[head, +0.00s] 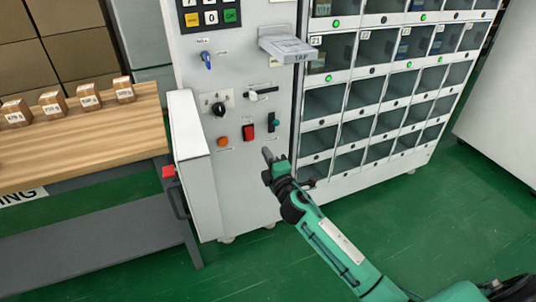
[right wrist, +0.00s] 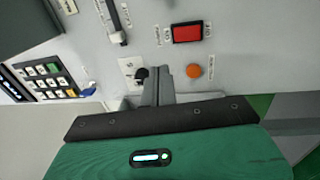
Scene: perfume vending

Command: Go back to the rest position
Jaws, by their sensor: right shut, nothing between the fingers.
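My right gripper (head: 268,155) is shut and empty in the head view, in front of the lower part of the vending machine's grey control panel (head: 225,180). In the right wrist view its closed fingers (right wrist: 158,82) point at the panel, close to a black knob and an orange button (right wrist: 193,71). The gap between fingertips and panel is hard to judge. The red switch (head: 248,132) and a green-handled switch (head: 273,122) are just above the gripper in the head view. My left gripper is not in view.
A grid of open compartments (head: 385,90) with green lights is right of the panel. A tap reader shelf (head: 287,47) juts out above. A wooden table (head: 75,140) with several small boxes stands at left. A white door-like box (head: 195,160) sticks out beside it. Green floor is clear at front.

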